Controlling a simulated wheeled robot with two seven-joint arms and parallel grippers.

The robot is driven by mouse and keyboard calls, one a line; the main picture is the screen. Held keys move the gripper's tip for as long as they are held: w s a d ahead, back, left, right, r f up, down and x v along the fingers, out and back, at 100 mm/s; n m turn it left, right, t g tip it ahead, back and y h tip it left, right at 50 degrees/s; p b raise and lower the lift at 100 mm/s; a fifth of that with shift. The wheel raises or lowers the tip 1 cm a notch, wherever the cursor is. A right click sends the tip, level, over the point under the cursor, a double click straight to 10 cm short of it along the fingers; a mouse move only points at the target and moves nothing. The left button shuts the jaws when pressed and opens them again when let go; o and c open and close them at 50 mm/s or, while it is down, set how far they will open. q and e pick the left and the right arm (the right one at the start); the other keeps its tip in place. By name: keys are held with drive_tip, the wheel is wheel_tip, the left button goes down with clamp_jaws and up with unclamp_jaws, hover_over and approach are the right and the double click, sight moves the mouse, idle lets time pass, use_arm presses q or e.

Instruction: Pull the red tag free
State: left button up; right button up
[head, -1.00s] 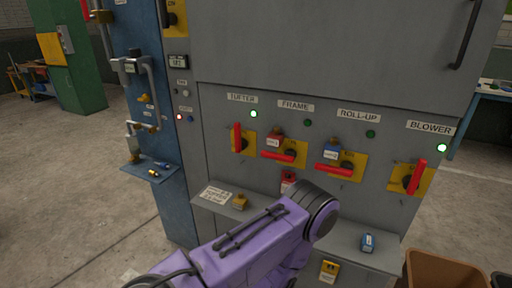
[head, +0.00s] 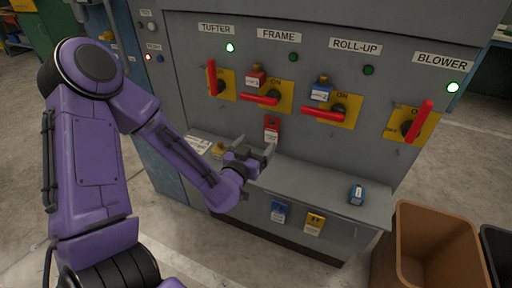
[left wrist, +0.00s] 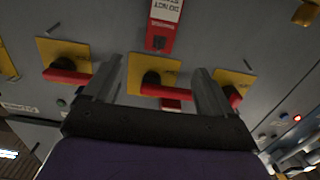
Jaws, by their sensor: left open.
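The red tag (head: 272,126) hangs on the grey cabinet front, just below the FRAME switch. It has a white printed panel. In the left wrist view, which is upside down, the tag (left wrist: 162,30) shows at the top middle, beyond my fingertips. My left gripper (head: 254,147) is open and empty, just below the tag in the head view. In the wrist view its two fingers stand apart, with the FRAME switch's yellow plate (left wrist: 139,75) behind the space between them. I cannot tell the exact gap to the tag. My right gripper is not in view.
Blue (head: 279,211) and yellow (head: 314,224) tags hang underneath. A brown bin (head: 407,235) stands at right.

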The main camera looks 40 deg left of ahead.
sight(272, 117)
use_arm(q)
drive_tip(key=x, duration=0.3)
drive_tip(key=r+x, duration=0.1)
drive_tip(key=x, duration=0.3)
drive_tip(key=r+x, duration=0.1)
drive_tip(key=x, duration=0.3)
drive_tip(key=shift+p, duration=0.4)
drive_tip(key=c, duration=1.1)
drive_tip(key=shift+r, duration=0.1)
drive_tip(key=shift+c, duration=0.2)
